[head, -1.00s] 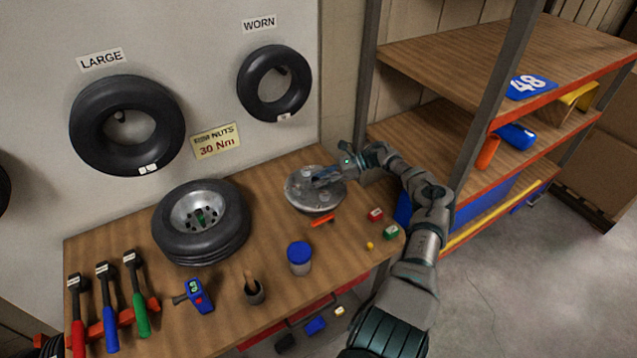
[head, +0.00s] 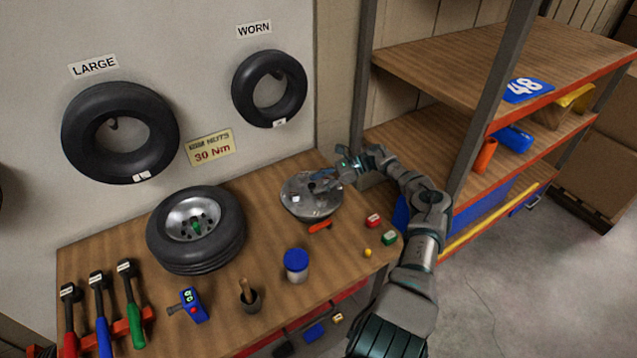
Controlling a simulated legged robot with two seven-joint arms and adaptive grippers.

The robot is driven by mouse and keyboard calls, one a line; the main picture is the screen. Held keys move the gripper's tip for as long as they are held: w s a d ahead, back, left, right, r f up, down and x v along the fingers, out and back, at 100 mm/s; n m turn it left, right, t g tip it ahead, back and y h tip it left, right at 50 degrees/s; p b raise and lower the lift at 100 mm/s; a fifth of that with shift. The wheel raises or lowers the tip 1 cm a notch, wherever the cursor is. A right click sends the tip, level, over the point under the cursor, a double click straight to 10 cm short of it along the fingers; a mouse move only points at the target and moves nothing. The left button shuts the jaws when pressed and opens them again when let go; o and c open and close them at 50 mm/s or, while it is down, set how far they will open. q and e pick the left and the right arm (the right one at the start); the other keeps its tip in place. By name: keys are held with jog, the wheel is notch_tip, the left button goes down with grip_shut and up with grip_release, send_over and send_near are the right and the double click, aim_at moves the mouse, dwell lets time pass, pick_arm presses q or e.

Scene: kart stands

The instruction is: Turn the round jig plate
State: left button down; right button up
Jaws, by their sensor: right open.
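The round jig plate (head: 304,205) is a grey metal disc on the wooden workbench, near its back right corner. An orange-red handle (head: 320,227) sticks out at its front edge. My right gripper (head: 318,184) is over the plate's upper right part, with its fingers open. Whether the fingers touch the plate or something on it cannot be told at this size. My left gripper is not in view.
A wheel with tyre (head: 197,230) lies left of the plate. A blue-lidded jar (head: 296,265), a cup with a brush (head: 249,297) and small red (head: 373,221) and green (head: 389,238) blocks stand in front. A shelf rack (head: 480,120) rises at the right.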

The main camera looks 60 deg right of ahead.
jog(key=v, duration=0.6)
jog(key=shift+d+r, duration=0.15)
jog(key=shift+r, duration=0.05)
jog(key=shift+s+d, duration=0.4)
jog(key=shift+d, duration=0.05)
